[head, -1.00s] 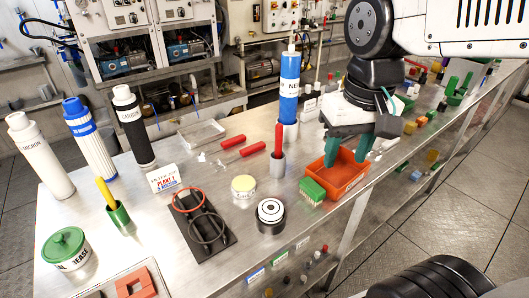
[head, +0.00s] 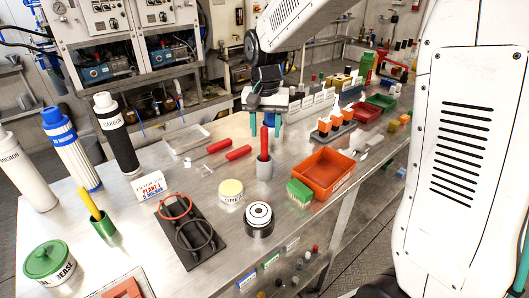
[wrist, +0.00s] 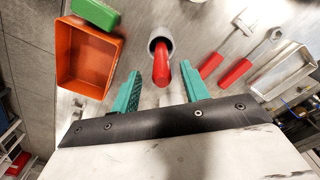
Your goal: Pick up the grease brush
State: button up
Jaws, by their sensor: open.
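A red-handled tool stands in a grey cup (head: 264,170), its red handle (head: 264,143) pointing up. They also show in the wrist view, the red handle (wrist: 161,66) between my fingertips and the cup (wrist: 160,36) just beyond. A yellow handle (head: 91,204) stands in a green cup (head: 104,231) at left, near the grease pot (head: 50,263). No bristles show, so I cannot tell which handle is the grease brush. My gripper (head: 265,122) is open and empty, fingers pointing down, above or behind the red handle. It also shows in the wrist view (wrist: 160,88).
An orange bin (head: 322,172) and green block (head: 299,192) stand right of the grey cup. Two red-handled tools (head: 238,153) lie to its left. A black round part (head: 259,222) and cream-lidded tub (head: 231,194) stand in front. Tall filter cartridges (head: 117,135) stand at back left.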

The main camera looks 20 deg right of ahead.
aim_at(264, 143)
jog(key=f, duration=0.5)
jog(key=shift+a+f, duration=0.1)
jog(key=shift+a, duration=0.1)
jog(key=shift+s, duration=0.1)
grip_shut()
notch_tip(264, 143, up, 10)
jog(key=shift+r, duration=0.1)
